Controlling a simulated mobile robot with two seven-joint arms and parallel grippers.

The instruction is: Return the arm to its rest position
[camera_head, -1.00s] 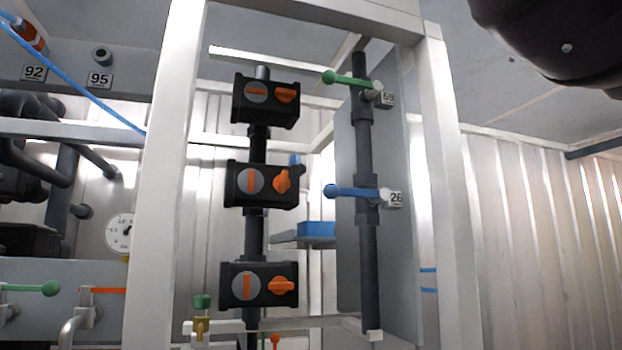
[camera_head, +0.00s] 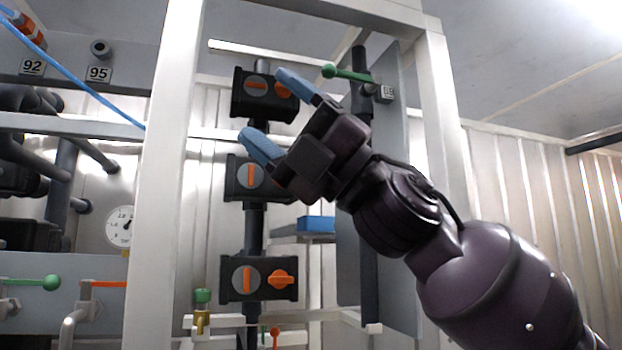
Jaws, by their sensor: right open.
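My right arm reaches in from the lower right, and its gripper (camera_head: 271,112) is open with blue fingertips spread apart and nothing between them. The gripper is in front of the column of black valve boxes, overlapping the top box (camera_head: 247,92) and the middle box (camera_head: 240,178); whether it touches them I cannot tell. The bottom valve box (camera_head: 240,277) with its orange knob is unobstructed. The green-handled valve (camera_head: 348,75) shows just above the gripper. The blue-handled valve below it is hidden behind my arm. My left gripper is not in view.
White frame posts stand left (camera_head: 165,170) and right (camera_head: 446,130) of the valves. A grey panel (camera_head: 403,200) is partly behind my arm. Pipes, a gauge (camera_head: 121,226) and a blue hose (camera_head: 75,75) are at the left. The area right of the frame is open before a corrugated wall (camera_head: 500,175).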

